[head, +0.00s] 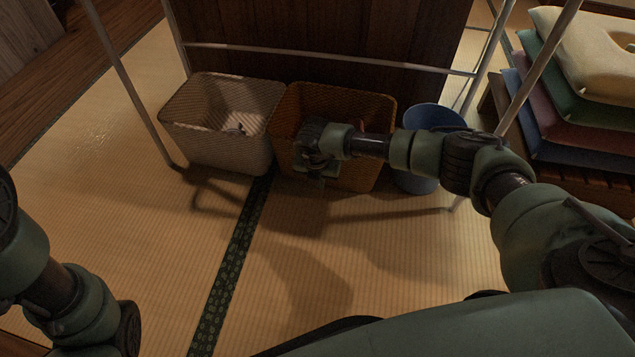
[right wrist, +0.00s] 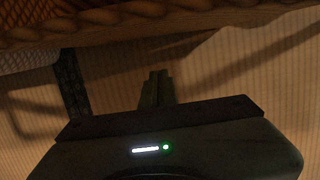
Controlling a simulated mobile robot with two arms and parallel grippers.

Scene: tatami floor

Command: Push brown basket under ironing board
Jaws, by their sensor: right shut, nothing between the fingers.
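The brown basket (head: 345,102) stands upright on the tatami between the ironing board's metal legs, beside a pale basket. The ironing board shows only as its frame (head: 325,53); its top is out of view. My right gripper (head: 318,178) is at the front of the brown basket, shut and empty, and hides part of its front wall. In the right wrist view the shut fingers (right wrist: 157,88) point toward the brown basket's woven edge (right wrist: 130,17); I cannot tell whether they touch it. My left arm shows at the left edge of the head view; its gripper is out of view.
The pale basket (head: 222,150) stands directly left of the brown one. A blue bin (head: 432,118) stands at its right, partly behind my right arm. A low wooden stand (head: 585,150) holds stacked cushions (head: 590,55) at right. The tatami in front (head: 390,270) is clear.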

